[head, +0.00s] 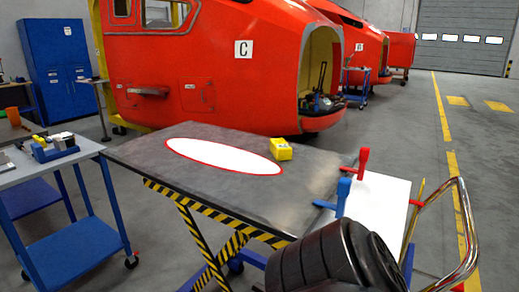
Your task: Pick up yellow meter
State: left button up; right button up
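The yellow meter (281,150) is a small yellow block. It sits on the dark grey top of the lift table (225,190), near its far right side. It lies just beside the right end of a white oval with a red rim (222,156) on the same tabletop. Nothing covers the meter, and no gripper touches it. Neither of my grippers is in view.
A dark ribbed shape (335,262) fills the bottom right foreground. A blue-handled clamp (342,197) and a red-handled clamp (363,160) stand at the table's right end by a white panel (375,207). A tool cart (50,175) stands left; red nosecones (205,60) stand behind.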

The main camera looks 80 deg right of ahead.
aim_at(281, 150)
jog(key=z, duration=0.05)
jog(key=i, duration=2)
jog(key=z, duration=3.2)
